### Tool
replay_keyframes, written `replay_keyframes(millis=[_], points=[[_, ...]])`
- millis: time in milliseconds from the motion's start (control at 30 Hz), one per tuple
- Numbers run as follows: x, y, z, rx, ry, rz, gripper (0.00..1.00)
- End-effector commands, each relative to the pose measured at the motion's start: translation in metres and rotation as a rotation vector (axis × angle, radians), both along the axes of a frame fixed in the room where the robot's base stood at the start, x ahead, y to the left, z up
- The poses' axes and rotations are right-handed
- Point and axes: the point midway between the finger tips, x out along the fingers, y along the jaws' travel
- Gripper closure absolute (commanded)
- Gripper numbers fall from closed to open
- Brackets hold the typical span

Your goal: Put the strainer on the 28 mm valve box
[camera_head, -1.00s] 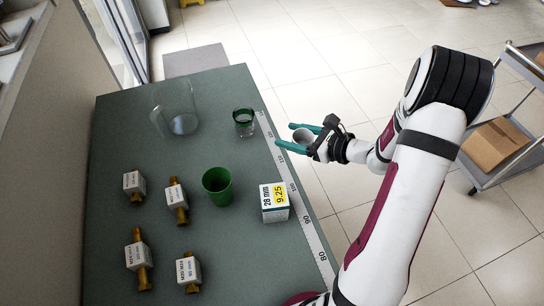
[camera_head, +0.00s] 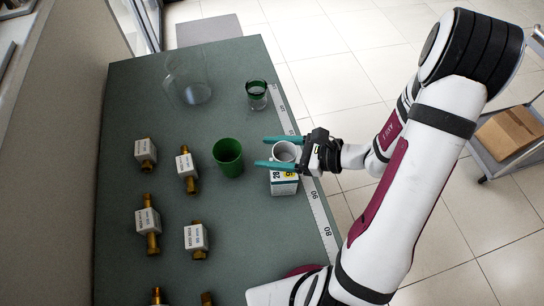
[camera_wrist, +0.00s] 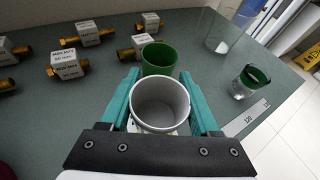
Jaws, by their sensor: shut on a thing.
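A grey, open-topped cup, which looks to be the strainer (camera_head: 284,150), is held upright between the teal fingers of my gripper (camera_head: 263,152). In the wrist view the cup (camera_wrist: 160,103) fills the space between the fingers, and its inside looks empty. The 28 mm valve box (camera_head: 284,187) is white with a yellow patch and stands near the table's right edge. The cup is over the box's far part in the head view and hides some of its top. I cannot tell whether the cup touches the box. In the wrist view the box is mostly hidden under the cup.
A green cup (camera_head: 228,158) stands close left of the box. A green-banded glass (camera_head: 257,95) and a large clear glass vessel (camera_head: 190,85) stand farther back. Several brass fittings with white labels (camera_head: 148,221) are at left. A measuring strip (camera_head: 316,205) runs along the right edge.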

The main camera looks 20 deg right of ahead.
Motion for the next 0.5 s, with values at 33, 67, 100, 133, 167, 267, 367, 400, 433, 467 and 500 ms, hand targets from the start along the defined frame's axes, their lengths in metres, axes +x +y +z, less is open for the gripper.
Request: replay_keyframes(millis=[33,67,100,133,167,267,367,400,433,467,500], points=[[-0.001,0.001,-0.011,0.004,0.007,-0.001,0.89],[-0.001,0.001,-0.017,0.005,0.006,-0.001,0.89],[0.000,0.001,-0.024,0.004,0.005,0.000,0.89],[0.000,0.000,-0.027,0.004,0.004,-0.001,0.89],[0.000,0.000,-0.030,0.003,0.003,-0.001,0.89],[0.000,0.000,-0.031,0.000,0.000,-0.001,0.89],[0.000,0.000,-0.031,0.000,0.000,-0.001,0.89],[0.000,0.000,-0.031,0.000,0.000,-0.001,0.89],[0.000,0.000,-0.032,0.000,0.000,-0.001,0.89],[0.000,0.000,-0.033,0.002,0.001,-0.001,0.89],[0.000,0.000,-0.034,0.002,0.002,-0.001,0.89]])
